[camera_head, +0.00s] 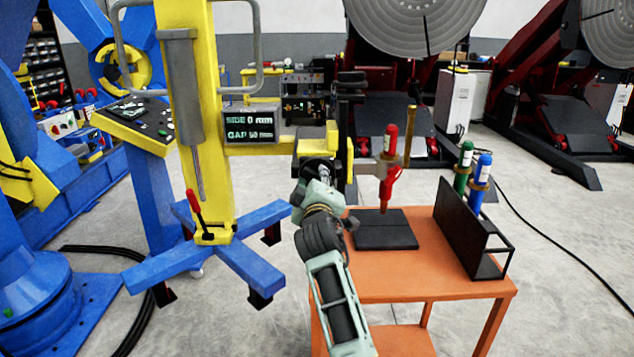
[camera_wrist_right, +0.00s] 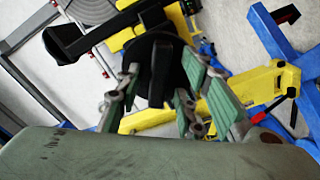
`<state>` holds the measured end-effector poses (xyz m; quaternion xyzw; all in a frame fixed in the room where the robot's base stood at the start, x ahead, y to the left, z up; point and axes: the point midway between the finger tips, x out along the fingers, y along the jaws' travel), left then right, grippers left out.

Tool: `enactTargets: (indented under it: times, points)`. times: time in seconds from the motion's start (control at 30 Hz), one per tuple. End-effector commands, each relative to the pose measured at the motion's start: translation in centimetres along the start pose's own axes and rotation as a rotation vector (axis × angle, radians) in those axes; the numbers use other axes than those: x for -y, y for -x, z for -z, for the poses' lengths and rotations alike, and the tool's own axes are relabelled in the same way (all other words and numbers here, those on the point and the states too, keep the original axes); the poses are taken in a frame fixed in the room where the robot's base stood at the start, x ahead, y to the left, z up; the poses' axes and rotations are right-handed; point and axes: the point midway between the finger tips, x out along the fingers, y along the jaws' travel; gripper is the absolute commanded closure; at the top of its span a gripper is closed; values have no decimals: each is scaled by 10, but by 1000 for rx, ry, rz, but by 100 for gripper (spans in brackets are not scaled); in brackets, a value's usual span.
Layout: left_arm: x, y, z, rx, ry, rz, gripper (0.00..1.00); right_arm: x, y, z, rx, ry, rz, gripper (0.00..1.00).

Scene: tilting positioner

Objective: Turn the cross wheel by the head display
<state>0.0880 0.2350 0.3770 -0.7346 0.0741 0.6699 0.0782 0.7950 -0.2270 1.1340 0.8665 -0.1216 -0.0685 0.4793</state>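The display (camera_head: 250,122) hangs on the yellow cross arm (camera_head: 262,149) and reads SIDE 0 mm and what looks like GAP 50 mm. The cross wheel is not clear in the head view; my right gripper (camera_head: 318,174) is at the yellow head right of the display and covers that spot. In the right wrist view a dark round part (camera_wrist_right: 165,62), perhaps the wheel, lies between the spread, green-padded fingers of my right gripper (camera_wrist_right: 160,92). I see a gap by the left finger; contact on the right is unclear. My left gripper is not in view.
Blue feet (camera_head: 250,265) carry the yellow column (camera_head: 200,100). A control panel (camera_head: 142,118) stands left of it.

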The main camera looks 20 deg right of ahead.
Motion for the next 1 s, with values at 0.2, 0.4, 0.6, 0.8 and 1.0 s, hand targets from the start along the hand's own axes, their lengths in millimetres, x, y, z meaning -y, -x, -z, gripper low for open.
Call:
enactTargets:
  times: [0.2, 0.4, 0.6, 0.8, 1.0]
  points:
    - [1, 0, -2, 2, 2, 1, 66, -1, 2, 0, -1, 1, -2, 66]
    - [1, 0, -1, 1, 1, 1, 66, 0, 23, 0, -2, 0, -1, 66]
    - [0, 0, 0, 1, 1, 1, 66, 0, 54, 0, -1, -1, 0, 66]
    - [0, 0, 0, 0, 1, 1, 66, 0, 72, 0, 0, 1, 0, 66]
    - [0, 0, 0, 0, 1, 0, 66, 0, 75, 0, -1, 1, 0, 66]
